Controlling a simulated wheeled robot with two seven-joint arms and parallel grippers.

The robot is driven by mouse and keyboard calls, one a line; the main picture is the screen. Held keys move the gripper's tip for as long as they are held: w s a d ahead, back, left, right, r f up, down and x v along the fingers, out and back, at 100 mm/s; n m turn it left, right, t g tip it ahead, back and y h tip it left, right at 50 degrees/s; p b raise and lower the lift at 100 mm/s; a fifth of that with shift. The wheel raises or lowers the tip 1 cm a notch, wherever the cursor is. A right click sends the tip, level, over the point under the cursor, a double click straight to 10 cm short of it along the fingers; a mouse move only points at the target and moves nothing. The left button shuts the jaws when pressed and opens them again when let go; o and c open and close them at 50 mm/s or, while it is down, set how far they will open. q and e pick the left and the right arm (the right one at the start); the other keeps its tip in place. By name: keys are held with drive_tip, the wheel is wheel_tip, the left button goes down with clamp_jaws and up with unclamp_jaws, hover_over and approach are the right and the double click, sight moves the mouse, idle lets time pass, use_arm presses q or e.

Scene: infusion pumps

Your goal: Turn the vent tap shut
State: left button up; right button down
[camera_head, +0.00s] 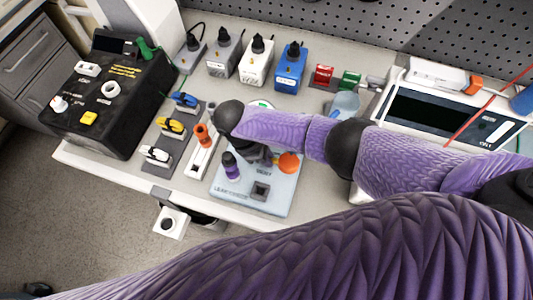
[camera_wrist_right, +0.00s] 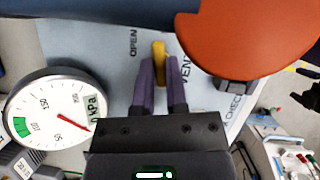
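The vent tap's yellow lever (camera_wrist_right: 159,62) shows in the right wrist view, between the labels OPEN and VENT on a pale blue panel (camera_wrist_right: 85,45). My right gripper (camera_wrist_right: 160,78) has its two purple fingers close on both sides of the lever, with no clear gap at the tips. In the head view the panel (camera_head: 278,203) stands at the bench's front, and my right gripper (camera_head: 257,152) is over it, largely covered by my wrist. My left gripper is not in view.
An orange knob (camera_head: 289,163) is close beside my right gripper; it looms large in the wrist view (camera_wrist_right: 250,35). A pressure gauge (camera_wrist_right: 50,110) is on the other side. A purple-capped post (camera_head: 232,167), coloured levers and a black box (camera_head: 108,100) stand left.

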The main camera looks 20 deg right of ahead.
drive_tip(key=shift+r+m+y+p, duration=0.1)
drive_tip(key=shift+m+y+p, duration=0.2)
drive_tip(key=shift+m, duration=0.5)
drive_tip(key=shift+w+m+g, duration=0.1)
drive_tip(key=shift+m+g, duration=0.4)
drive_tip(key=shift+m, duration=0.2)
drive_tip(key=c, duration=0.7)
unclamp_jaws()
drive_tip(key=shift+o, duration=0.2)
drive_tip(key=p+v, duration=0.2)
drive_tip(key=v, duration=0.7)
drive_tip(key=shift+r, duration=0.35)
